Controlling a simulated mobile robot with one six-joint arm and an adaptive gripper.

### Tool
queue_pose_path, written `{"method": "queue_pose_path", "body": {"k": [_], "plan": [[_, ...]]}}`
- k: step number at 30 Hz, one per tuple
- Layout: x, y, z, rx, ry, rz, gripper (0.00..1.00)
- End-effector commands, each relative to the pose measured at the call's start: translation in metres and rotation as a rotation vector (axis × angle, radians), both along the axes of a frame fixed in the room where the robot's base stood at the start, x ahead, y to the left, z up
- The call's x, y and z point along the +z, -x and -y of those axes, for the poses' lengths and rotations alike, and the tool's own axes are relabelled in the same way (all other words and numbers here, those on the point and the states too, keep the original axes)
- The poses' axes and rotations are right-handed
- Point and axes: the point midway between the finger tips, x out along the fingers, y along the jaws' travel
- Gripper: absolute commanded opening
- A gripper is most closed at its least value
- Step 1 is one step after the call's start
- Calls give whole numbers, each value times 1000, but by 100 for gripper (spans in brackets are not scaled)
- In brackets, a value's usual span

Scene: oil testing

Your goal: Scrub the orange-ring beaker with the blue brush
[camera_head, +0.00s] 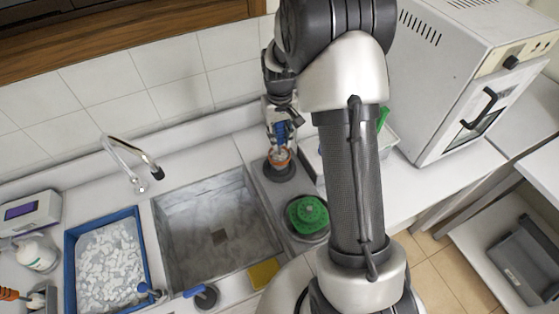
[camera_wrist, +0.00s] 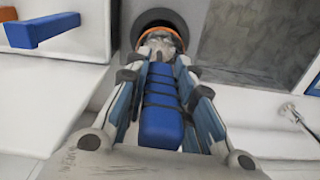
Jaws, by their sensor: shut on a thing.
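My gripper (camera_head: 281,140) is shut on the blue brush, whose blue handle (camera_wrist: 162,115) lies between the fingers in the wrist view. In the head view the brush (camera_head: 281,130) points down at the orange-ring beaker (camera_head: 279,157). The beaker stands on a dark round base (camera_head: 279,174) right of the sink. Its orange ring also shows beyond the fingertips in the wrist view (camera_wrist: 160,31). The brush's lower end is at the beaker's mouth. The fingers partly hide it, so I cannot tell how deep it sits.
A sink (camera_head: 222,264) with a faucet (camera_head: 128,153) lies left of the beaker. A green round item (camera_head: 307,213) stands in front of the beaker, and a yellow sponge (camera_head: 264,273) lies at the sink's edge. A blue tray (camera_head: 70,262) of white pieces is farther left; an oven (camera_head: 450,80) stands right.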

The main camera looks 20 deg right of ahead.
Motion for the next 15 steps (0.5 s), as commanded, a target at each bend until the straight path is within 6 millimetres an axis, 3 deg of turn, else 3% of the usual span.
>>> {"method": "queue_pose_path", "body": {"k": [15], "plan": [[45, 0, 0, 0, 0, 1, 2]]}}
